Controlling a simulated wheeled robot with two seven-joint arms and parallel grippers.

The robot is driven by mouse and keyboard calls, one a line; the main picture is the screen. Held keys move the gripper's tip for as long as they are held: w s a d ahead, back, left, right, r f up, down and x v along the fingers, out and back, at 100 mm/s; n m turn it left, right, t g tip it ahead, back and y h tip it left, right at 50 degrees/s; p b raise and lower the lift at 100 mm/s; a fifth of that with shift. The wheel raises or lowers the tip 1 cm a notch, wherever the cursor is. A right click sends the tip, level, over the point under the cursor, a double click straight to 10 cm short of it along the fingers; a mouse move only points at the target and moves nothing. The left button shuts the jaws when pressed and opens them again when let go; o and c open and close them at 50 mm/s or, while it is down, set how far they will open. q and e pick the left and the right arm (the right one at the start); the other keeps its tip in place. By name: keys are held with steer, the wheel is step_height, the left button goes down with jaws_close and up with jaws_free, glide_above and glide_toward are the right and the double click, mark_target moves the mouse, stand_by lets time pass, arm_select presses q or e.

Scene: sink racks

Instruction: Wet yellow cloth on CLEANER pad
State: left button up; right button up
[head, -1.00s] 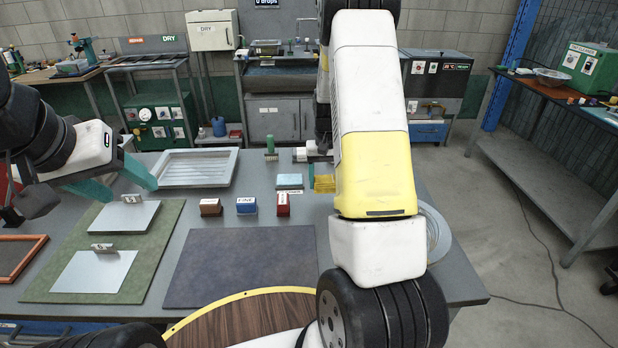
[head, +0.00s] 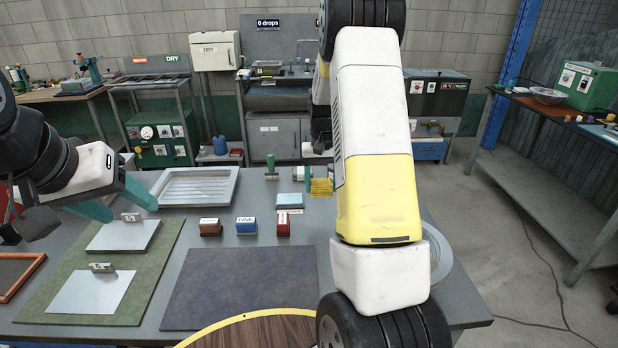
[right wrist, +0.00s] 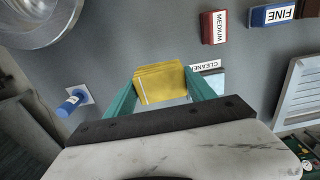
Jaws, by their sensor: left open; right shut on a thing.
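A folded yellow cloth (head: 321,188) is in my right gripper, held above the grey table; it shows clearly in the right wrist view (right wrist: 160,85). My right gripper (right wrist: 160,82) is shut on it, with a teal finger on each side. In the head view my right arm hides part of that gripper. The light blue pad (head: 289,200) lies on the table left of the cloth, with the CLEANER label (right wrist: 205,65) at its edge. A finger partly covers the pad (right wrist: 215,83) in the wrist view. My left gripper (head: 131,212) is open and empty above the left plates. I cannot tell whether the cloth is wet.
Brown, blue FINE (head: 246,226) and red MEDIUM (right wrist: 214,27) blocks stand near the pad. A ribbed tray (head: 197,187) lies behind them, a dark mat (head: 240,288) in front. A sink station (head: 278,95) with a "0 drops" sign stands at the back.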

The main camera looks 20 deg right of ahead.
glide_above(290, 198)
steer(key=f, duration=0.1)
steer(key=shift+w+f, duration=0.15)
steer(key=shift+f, duration=2.8)
steer(key=shift+f, duration=0.6)
steer(key=shift+r, duration=0.1)
step_height(290, 198, up, 7)
stand_by(0.4)
stand_by(0.4)
